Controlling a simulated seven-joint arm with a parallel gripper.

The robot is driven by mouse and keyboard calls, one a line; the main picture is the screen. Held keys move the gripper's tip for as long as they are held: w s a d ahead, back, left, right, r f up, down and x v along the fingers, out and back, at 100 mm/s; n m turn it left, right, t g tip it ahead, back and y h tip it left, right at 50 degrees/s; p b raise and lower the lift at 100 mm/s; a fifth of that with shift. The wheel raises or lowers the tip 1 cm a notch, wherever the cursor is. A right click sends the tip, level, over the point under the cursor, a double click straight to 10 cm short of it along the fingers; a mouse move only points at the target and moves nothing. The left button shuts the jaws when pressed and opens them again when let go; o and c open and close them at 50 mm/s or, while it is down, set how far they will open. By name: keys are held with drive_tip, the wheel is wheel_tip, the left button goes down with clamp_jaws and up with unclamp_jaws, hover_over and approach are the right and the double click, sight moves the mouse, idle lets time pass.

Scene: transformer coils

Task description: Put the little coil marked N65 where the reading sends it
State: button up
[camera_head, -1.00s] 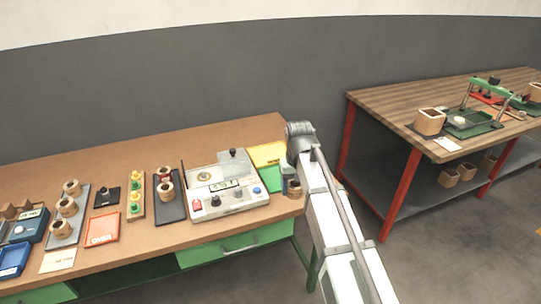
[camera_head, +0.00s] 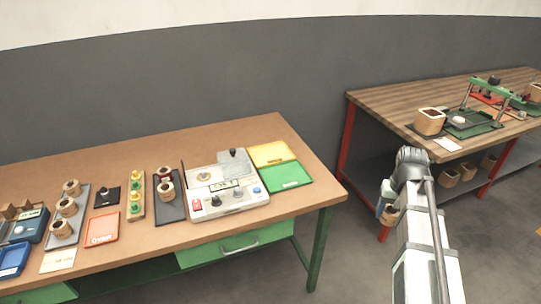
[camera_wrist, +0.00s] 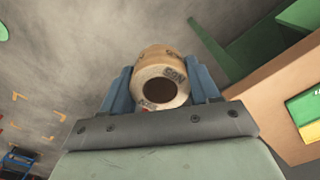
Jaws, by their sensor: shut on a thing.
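The little coil (camera_wrist: 150,57) is a tan, hollow ring with dark printing on its rim, partly legible as N65 upside down in the wrist view. My gripper (camera_head: 385,207) is shut on it, a blue finger on each side. In the head view the gripper is off the left bench, in front of the right bench's red leg, and the coil is small there. The tester (camera_head: 236,203) on the left bench has a lit display, too small to read. Beside it are a yellow tray (camera_head: 271,153) and a green tray (camera_head: 288,176), both looking empty.
The left bench (camera_head: 150,255) also holds a red tray (camera_head: 101,230), a blue tray (camera_head: 12,259) and several coils on dark stands. The right bench (camera_head: 390,98) carries a square wooden box (camera_head: 429,121) and a green-framed fixture (camera_head: 490,91). Open floor lies between the benches.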

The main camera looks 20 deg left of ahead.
drive_tip(key=d, duration=0.5)
wheel_tip(320, 180, up, 5)
drive_tip(key=n, duration=1.6)
hover_over(261, 156)
drive_tip(key=shift+d+f, duration=0.15)
drive_tip(key=shift+f, duration=4.6)
drive_tip(key=shift+f, duration=0.1)
drive_tip(key=o, duration=1.2)
